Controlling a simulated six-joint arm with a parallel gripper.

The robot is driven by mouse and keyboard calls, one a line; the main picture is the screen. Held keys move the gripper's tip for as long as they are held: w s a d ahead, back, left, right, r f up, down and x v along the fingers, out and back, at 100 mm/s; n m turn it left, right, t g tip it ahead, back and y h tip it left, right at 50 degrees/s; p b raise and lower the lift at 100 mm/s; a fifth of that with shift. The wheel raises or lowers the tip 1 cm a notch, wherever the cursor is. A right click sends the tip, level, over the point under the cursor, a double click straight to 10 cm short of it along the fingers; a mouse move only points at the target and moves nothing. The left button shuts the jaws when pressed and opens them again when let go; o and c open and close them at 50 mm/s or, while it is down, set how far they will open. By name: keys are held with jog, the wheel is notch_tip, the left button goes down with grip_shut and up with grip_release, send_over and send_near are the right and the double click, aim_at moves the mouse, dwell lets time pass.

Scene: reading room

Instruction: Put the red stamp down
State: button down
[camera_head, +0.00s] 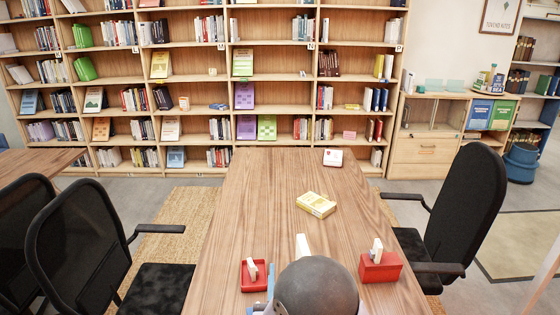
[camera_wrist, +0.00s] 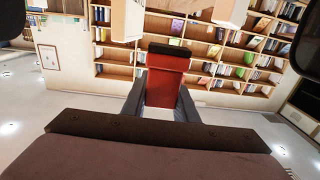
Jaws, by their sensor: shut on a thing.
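My gripper (camera_wrist: 165,98) shows in the wrist view with its two grey fingers closed on the sides of a red block with a dark end, the red stamp (camera_wrist: 166,84). The stamp's dark end points away from the palm. In the head view the rounded grey part of my arm covers the front middle of the table and hides the held stamp and the fingers. I cannot tell there how high the stamp is above the table (camera_head: 270,185).
A red tray (camera_head: 244,286) with a small white-and-red piece stands at front left. A red box (camera_head: 381,273) with a pale upright piece stands at front right. The table's left middle is clear.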

jog(key=s+d+f, duration=0.1)
jog(key=d+f, duration=0.3)
jog(key=d, duration=0.3)
jog(key=s+d+f+p, duration=0.1)
jog(key=d+f, duration=0.3)
jog(key=d, duration=0.3)
jog(key=shift+s+d+f+h, duration=0.2)
jog(key=shift+s+d+h, duration=0.05)
jog(key=shift+s+h, duration=0.1)
jog(key=shift+n+y, duration=0.4)
jog(key=shift+y, duration=0.55)
jog(key=s+a, duration=0.1)
jog(key=a, duration=0.5)
jog(key=s+a+r+b, duration=0.1)
jog(key=a, duration=0.6)
jog(key=s+a+r+b, duration=0.1)
jog(key=a, duration=0.5)
jog(key=shift+s+a, duration=0.15)
jog(key=shift+a, duration=0.25)
jog(key=s+a+f+m+h+b, duration=0.1)
jog(key=s+a+f+b, duration=0.1)
jog(key=s, duration=0.8)
jog(key=shift+h+b, duration=0.4)
jog(key=shift+b, duration=0.3)
